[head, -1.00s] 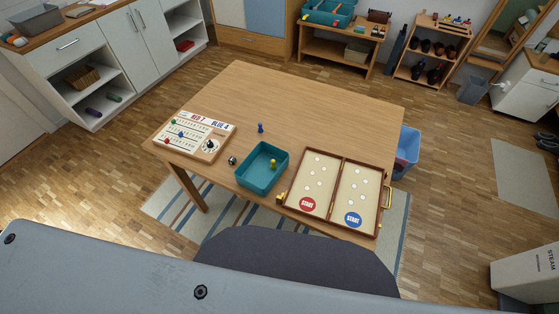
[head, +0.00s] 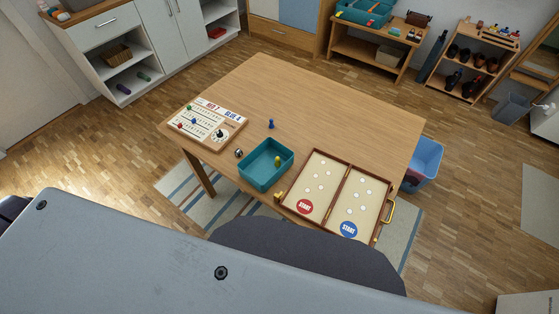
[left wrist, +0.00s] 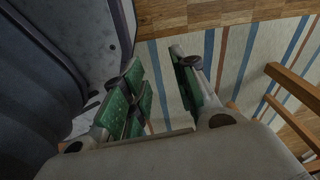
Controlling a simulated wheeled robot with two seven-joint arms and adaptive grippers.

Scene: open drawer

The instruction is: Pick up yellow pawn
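The yellow pawn (head: 277,160) stands inside the teal tray (head: 258,180) on the wooden table, towards the tray's right side. A blue pawn (head: 271,124) stands on the table just behind the tray. My left gripper (left wrist: 160,85) shows in the left wrist view with its green-padded fingers apart and nothing between them. It hangs over the striped rug, away from the pawn, and is outside the head view. My right gripper is not in either view.
A score board (head: 208,128) lies left of the tray, with a small dark ball (head: 239,153) between. An open game case (head: 334,195) lies to the right. A dark chair back (head: 305,250) stands at the table's front edge. The table's back half is clear.

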